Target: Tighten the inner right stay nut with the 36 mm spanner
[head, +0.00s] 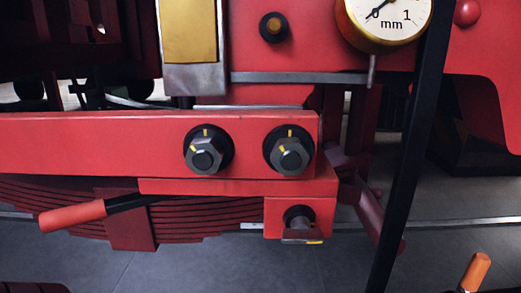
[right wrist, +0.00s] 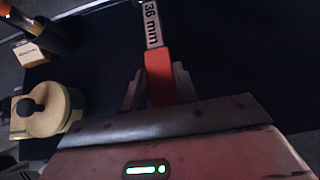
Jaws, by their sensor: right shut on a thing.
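My right gripper (right wrist: 158,85) is shut on the red handle of the 36 mm spanner (right wrist: 152,25), over a black surface. The label "36 mm" shows on its grey shank; its jaw is out of frame. Two hex nuts sit side by side on the red beam in the head view, a left nut (head: 205,157) and a right nut (head: 291,156). Each has a yellow mark, turned left of the yellow mark on its black washer. Which one is the inner right stay nut I cannot tell. Neither gripper shows in the head view.
A round gauge (head: 385,18) hangs top right, beside a slanted black bar (head: 408,150). A red-handled lever (head: 75,215) juts out at lower left. Another nut (head: 300,222) sits below the beam. A beige round pot with a black knob (right wrist: 48,108) stands left of the spanner.

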